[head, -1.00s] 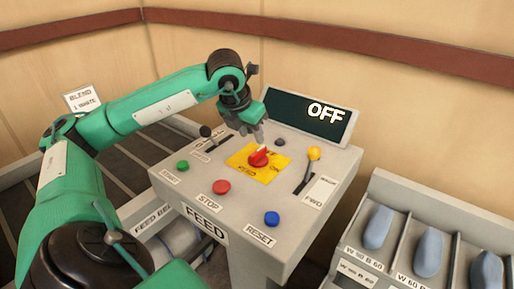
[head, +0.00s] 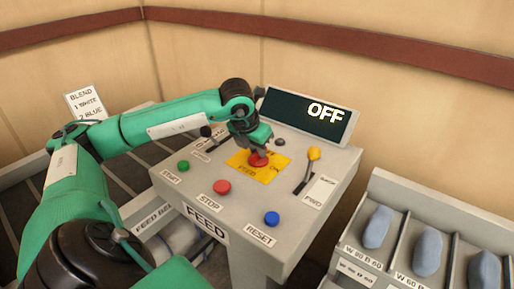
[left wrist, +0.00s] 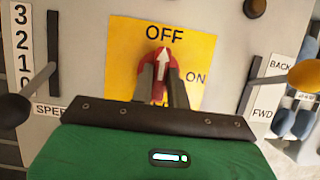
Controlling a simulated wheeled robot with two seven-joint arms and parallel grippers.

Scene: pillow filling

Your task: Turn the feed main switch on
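The red feed main switch knob (head: 259,160) sits on a yellow plate (left wrist: 205,50) marked OFF and ON. Its white arrow (left wrist: 164,62) points up at OFF in the left wrist view. The display (head: 309,118) reads OFF. My left gripper (head: 258,152) is down at the knob. In the left wrist view its two dark fingertips (left wrist: 160,78) lie close on either side of the red handle, with little gap, and appear shut on it. The fingers hide part of the handle. My right gripper is not in view.
A black-knobbed speed lever (left wrist: 15,108) is left of the plate and a yellow-knobbed lever (head: 313,154) right of it. Green (head: 183,166), red STOP (head: 222,187) and blue RESET (head: 272,218) buttons line the panel's front. Bins with blue-grey pieces (head: 377,227) stand at right.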

